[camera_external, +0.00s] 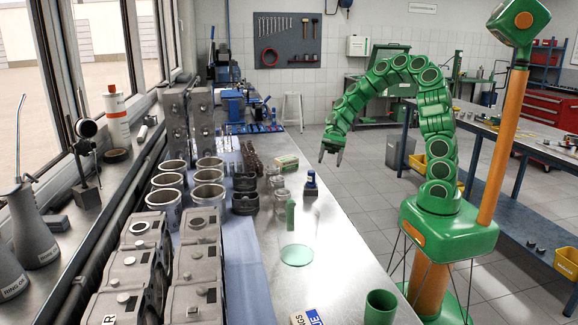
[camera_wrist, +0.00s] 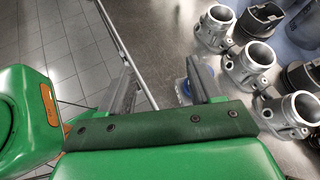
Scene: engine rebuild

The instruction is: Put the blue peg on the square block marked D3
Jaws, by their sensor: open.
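A small blue peg-like piece (camera_external: 311,179) stands upright on the metal bench, on or against a small dark block (camera_external: 312,194). In the wrist view a bit of blue (camera_wrist: 186,88) shows beside the right finger, which hides part of it. My gripper (camera_external: 331,160) is open and empty, above the bench's right edge, higher than the blue piece and a little to its right. Its two fingers (camera_wrist: 166,78) point away from the wrist camera with a gap between them. No D3 marking is readable in either view, so I cannot tell which block carries it.
A green upright piece (camera_external: 290,215), a green disc (camera_external: 297,255) and a green cup (camera_external: 381,307) are along the bench's right side. Metal throttle-like parts (camera_wrist: 250,60) and dark pistons (camera_external: 245,195) stand left of the blue piece. Grey engine castings (camera_external: 195,270) fill the near left.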

